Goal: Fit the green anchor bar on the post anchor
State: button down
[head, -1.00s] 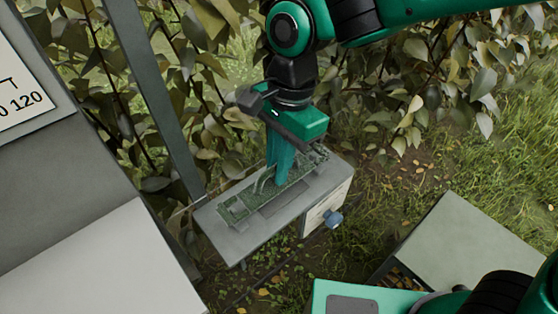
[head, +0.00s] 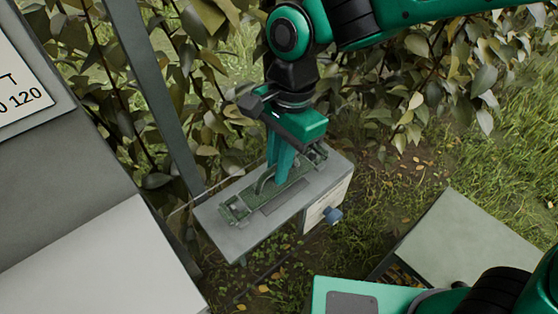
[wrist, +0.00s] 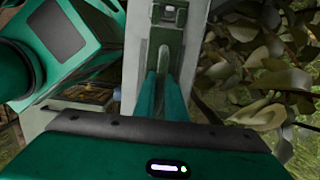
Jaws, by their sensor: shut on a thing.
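The green anchor bar (head: 294,194) lies along the grey top of a small box stand (head: 235,230), with a raised handle near its middle and metal fittings at its ends. In the wrist view the bar (wrist: 167,42) runs away ahead of my fingers. My gripper (head: 277,180) points down over the bar and is shut on its handle; the fingers hide most of the grip. In the wrist view my gripper (wrist: 162,75) shows its two green fingers close together. The bar appears to rest on or just over the stand; I cannot tell which. I cannot surely pick out the post anchor.
A dark slanting post (head: 160,100) stands left of the stand, before leafy branches. A blue knob (head: 332,214) juts from the stand's side. A pale crate-like box (head: 470,240) stands at the right. A grey panel fills the left. Grass lies between.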

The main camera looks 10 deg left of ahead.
jog(key=shift+f, duration=0.35)
dwell(0.3)
jog(key=c, duration=1.7)
grip_release()
jog(key=shift+r, duration=0.1)
